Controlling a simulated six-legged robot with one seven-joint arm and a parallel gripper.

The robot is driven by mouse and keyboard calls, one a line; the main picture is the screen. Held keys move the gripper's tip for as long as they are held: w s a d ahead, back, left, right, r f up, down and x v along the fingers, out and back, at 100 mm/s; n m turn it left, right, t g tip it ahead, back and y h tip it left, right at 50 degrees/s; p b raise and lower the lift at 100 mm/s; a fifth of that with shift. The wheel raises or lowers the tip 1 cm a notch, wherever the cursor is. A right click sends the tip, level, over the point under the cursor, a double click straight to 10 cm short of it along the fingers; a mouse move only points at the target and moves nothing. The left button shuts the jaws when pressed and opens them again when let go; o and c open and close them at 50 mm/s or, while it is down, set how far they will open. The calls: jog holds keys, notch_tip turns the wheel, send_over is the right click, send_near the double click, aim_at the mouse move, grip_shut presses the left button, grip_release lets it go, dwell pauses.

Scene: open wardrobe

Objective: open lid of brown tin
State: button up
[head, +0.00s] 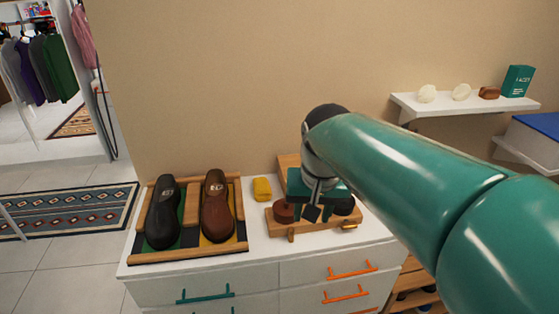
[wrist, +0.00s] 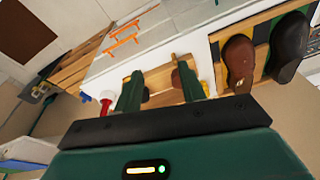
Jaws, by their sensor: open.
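The brown tin (head: 283,211) is a small round reddish-brown tin at the left of a wooden tray on the white dresser. In the wrist view the brown tin (wrist: 176,78) shows partly, behind my right-hand finger. A black tin (head: 344,205) sits at the tray's right side. My gripper (head: 318,212) is open above the tray, between the two tins in the head view. In the wrist view my gripper (wrist: 160,70) has its green fingers spread with nothing held between them. I cannot tell whether a finger touches the brown tin.
A wooden shoe tray (head: 191,256) with a black shoe (head: 163,212) and a brown shoe (head: 217,207) lies left. A yellow cloth (head: 262,189) lies between the trays. A brass item (head: 349,227) is at the tray's front. A wall shelf (head: 465,105) is right.

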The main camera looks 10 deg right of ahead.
jog(key=s+f+n+t, duration=0.2)
jog(key=s+t, duration=0.1)
jog(key=s, duration=0.8)
jog(key=shift+f+n, duration=0.25)
jog(key=shift+n, duration=0.05)
